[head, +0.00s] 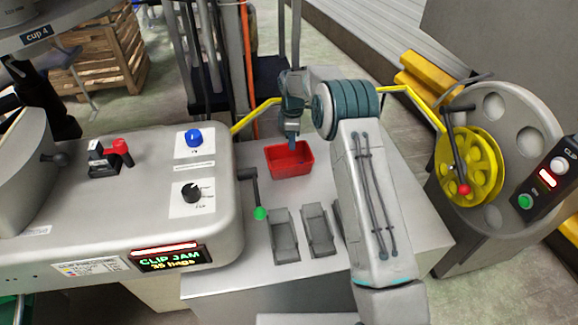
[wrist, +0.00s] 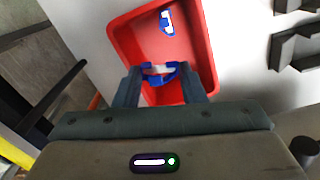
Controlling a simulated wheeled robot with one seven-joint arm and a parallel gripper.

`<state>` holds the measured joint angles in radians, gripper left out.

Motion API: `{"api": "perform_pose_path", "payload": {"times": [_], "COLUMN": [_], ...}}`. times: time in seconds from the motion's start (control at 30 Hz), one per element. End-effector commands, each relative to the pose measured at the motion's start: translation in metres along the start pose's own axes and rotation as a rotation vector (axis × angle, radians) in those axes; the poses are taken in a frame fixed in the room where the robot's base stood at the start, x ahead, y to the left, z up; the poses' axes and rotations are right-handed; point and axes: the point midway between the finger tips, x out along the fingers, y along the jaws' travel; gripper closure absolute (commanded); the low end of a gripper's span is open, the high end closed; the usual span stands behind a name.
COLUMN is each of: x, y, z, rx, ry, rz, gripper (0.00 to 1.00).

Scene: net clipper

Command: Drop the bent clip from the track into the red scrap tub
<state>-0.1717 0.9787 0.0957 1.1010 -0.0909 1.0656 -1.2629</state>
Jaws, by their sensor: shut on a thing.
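The red scrap tub (head: 290,170) stands on the grey bench in the middle of the head view. It also shows in the wrist view (wrist: 205,45), below my gripper. My gripper (wrist: 159,75) points down over the tub, its fingers shut on a small piece with blue ends and a pale middle, which I take for the bent clip (wrist: 158,70). How far the clip hangs above the tub's floor is hard to tell. Another blue and white piece (wrist: 167,22) shows inside the tub near its far end. In the head view, the clip is hidden.
A yellow reel (head: 470,165) stands at right, with a yellow rail behind.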

Motion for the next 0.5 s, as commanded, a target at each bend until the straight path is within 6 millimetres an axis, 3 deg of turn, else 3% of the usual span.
{"api": "perform_pose_path", "payload": {"times": [0.2, 0.5], "x": [0.027, 0.031], "y": [0.000, 0.000], "z": [0.000, 0.000], "rx": [0.001, 0.002], "ry": [0.000, 0.000], "rz": [-0.001, 0.000], "gripper": [0.84, 0.84]}}
